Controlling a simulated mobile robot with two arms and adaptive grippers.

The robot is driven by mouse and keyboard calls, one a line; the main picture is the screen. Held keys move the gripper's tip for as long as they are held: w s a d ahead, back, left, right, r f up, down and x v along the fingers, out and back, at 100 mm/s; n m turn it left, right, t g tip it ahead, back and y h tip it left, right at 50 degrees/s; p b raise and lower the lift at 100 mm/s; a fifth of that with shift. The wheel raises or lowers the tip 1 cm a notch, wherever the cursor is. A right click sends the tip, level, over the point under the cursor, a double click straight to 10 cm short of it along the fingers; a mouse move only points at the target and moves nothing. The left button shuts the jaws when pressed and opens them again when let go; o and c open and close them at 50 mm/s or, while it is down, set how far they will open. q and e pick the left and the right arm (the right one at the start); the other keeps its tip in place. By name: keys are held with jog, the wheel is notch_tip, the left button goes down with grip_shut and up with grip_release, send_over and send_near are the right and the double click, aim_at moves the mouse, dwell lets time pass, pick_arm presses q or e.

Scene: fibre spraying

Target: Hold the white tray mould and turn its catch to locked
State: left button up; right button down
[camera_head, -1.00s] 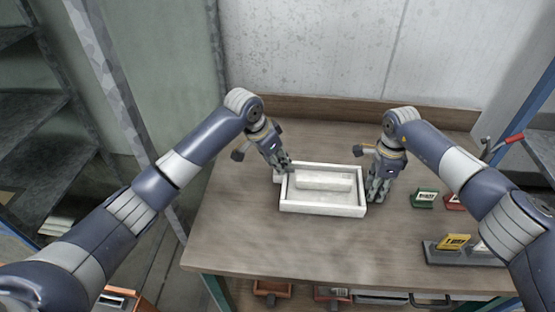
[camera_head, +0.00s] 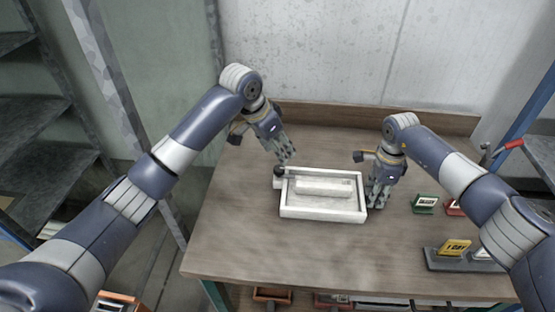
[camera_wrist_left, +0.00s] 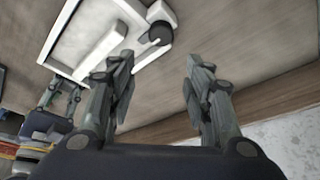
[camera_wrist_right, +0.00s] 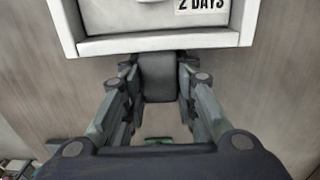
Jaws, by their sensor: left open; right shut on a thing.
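The white tray mould (camera_head: 322,214) lies on the workbench, with a raised white block inside it. Its catch, a dark round knob on a white tab (camera_wrist_left: 160,33), sits at the tray's left back corner; it also shows in the head view (camera_head: 279,171). I cannot tell whether the catch is locked. My left gripper (camera_head: 284,160) is open and empty, just behind and above the catch, apart from it. My right gripper (camera_head: 376,200) is shut on a dark grey grip (camera_wrist_right: 158,78) at the tray's right side. A "2 DAYS" label (camera_wrist_right: 202,4) shows inside the tray.
Right of the tray, a green card (camera_head: 425,203) and a red card (camera_head: 453,205) stand on the workbench (camera_head: 240,240). A dark holder with a yellow card (camera_head: 455,247) stands nearer the front right. The bench left and front of the tray is clear.

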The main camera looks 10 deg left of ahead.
pick_arm(q)
jog(key=shift+r, duration=1.6)
pick_arm(e)
jog(key=c, duration=1.2)
grip_release()
pick_arm(q)
jog(key=shift+s+f, duration=0.1)
jog(key=shift+f, duration=0.05)
pick_arm(e)
notch_tip(320, 180, up, 12)
